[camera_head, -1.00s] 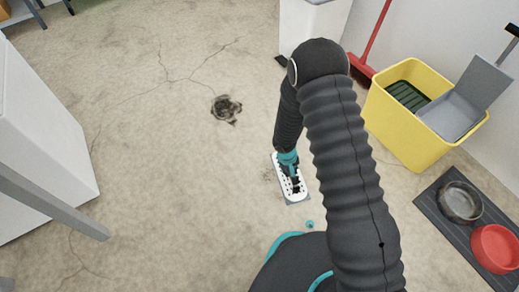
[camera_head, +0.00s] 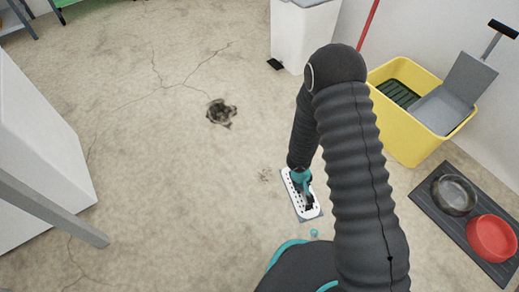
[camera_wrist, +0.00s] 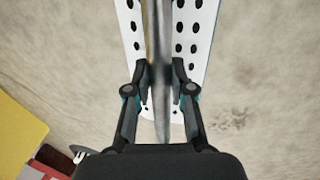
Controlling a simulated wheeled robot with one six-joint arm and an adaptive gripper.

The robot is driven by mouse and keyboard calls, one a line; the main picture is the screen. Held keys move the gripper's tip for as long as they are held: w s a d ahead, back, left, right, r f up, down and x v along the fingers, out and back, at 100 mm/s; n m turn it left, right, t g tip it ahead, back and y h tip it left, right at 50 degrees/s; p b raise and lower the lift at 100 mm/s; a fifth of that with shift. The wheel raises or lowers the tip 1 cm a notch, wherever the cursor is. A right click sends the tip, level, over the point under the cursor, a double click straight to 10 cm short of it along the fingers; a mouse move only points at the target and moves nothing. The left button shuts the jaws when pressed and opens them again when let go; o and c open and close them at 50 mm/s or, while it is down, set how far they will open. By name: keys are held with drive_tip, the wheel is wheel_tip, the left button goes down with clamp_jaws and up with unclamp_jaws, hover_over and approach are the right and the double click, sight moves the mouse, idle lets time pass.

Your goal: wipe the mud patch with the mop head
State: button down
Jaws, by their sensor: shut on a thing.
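The mop head, a white perforated plate (camera_head: 312,208) with a grey edge beneath, is low at the floor in front of me. It also shows in the wrist view (camera_wrist: 201,40). My gripper (camera_wrist: 160,78) is shut on its grey metal stem (camera_wrist: 161,112). My gripper (camera_head: 303,183) is partly hidden by the arm in the head view. A faint speckled brown patch (camera_head: 265,174) lies just left of the mop head, apart from it; it also shows in the wrist view (camera_wrist: 235,117). A darker, rough patch (camera_head: 221,112) lies farther off. I cannot tell whether the plate's underside touches the floor.
A yellow bucket (camera_head: 415,145) and a dark mat (camera_head: 448,218) with a grey bowl (camera_head: 454,195) and a red bowl (camera_head: 491,238) stand right. A white bin (camera_head: 300,35) is behind. A white cabinet (camera_head: 40,135) stands left.

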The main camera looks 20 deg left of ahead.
drive_tip(key=shift+s+d, duration=0.25)
drive_tip(key=shift+d, duration=0.05)
wheel_tip(320, 180, up, 3)
drive_tip(key=shift+s+d+r+p, duration=0.1)
drive_tip(key=shift+p, duration=0.7)
drive_tip(key=shift+r+p, duration=1.7)
drive_tip(key=shift+r, duration=0.8)
